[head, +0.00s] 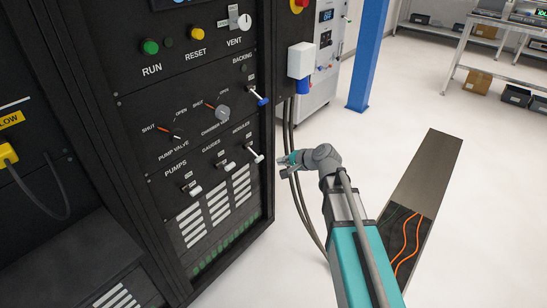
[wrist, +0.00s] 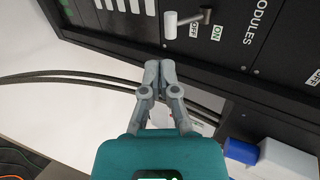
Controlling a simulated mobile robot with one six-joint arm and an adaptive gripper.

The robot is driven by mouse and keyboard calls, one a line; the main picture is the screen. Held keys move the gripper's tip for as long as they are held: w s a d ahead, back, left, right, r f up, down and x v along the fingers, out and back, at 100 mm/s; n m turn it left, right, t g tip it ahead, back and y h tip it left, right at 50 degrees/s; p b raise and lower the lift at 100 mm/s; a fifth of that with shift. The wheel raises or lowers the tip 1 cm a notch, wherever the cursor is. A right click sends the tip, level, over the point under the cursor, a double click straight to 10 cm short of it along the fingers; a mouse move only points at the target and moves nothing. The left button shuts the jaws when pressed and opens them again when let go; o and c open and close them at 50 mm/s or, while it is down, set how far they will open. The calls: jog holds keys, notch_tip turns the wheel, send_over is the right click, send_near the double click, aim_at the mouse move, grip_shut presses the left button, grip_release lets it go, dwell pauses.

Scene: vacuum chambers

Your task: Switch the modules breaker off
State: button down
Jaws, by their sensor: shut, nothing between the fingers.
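The modules breaker (head: 256,157) is a small lever with a white handle, at the lower right of the black panel, under the MODULES label. In the wrist view its lever (wrist: 172,25) stands out at the top, beside OFF and ON labels. Its handle end lies toward the vent slots, away from the MODULES lettering. I cannot tell for certain which setting it is in. My gripper (head: 284,161) is shut and empty, just right of the breaker in the head view. In the wrist view its fingertips (wrist: 160,67) are together, below the handle and apart from it.
The pumps breaker (head: 193,189) and gauges breaker (head: 227,165) are to the left. A blue-tipped lever (head: 259,98) sits above. Dark cables (head: 300,200) hang beside the cabinet, near my gripper. A white and blue box (head: 301,62) is on the cabinet's side.

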jog(key=s+d+r+p, duration=0.1)
jog(key=s+d, duration=0.3)
jog(key=d, duration=0.1)
jog(key=shift+d+r, duration=0.15)
jog(key=shift+d, duration=0.05)
dwell(0.5)
jog(key=s+d+f+n+g+h, duration=0.35)
jog(key=s+d+f+h, duration=0.2)
jog(key=s, duration=0.25)
jog(key=s+d+f+n+g+h, duration=0.3)
jog(key=s+d+f+n+h, duration=0.1)
jog(key=s+d, duration=0.3)
notch_tip(320, 180, up, 28)
jog(key=p, duration=2.7)
jog(key=shift+s+d+p, duration=0.3)
jog(key=shift+d, duration=0.1)
jog(key=shift+m, duration=0.25)
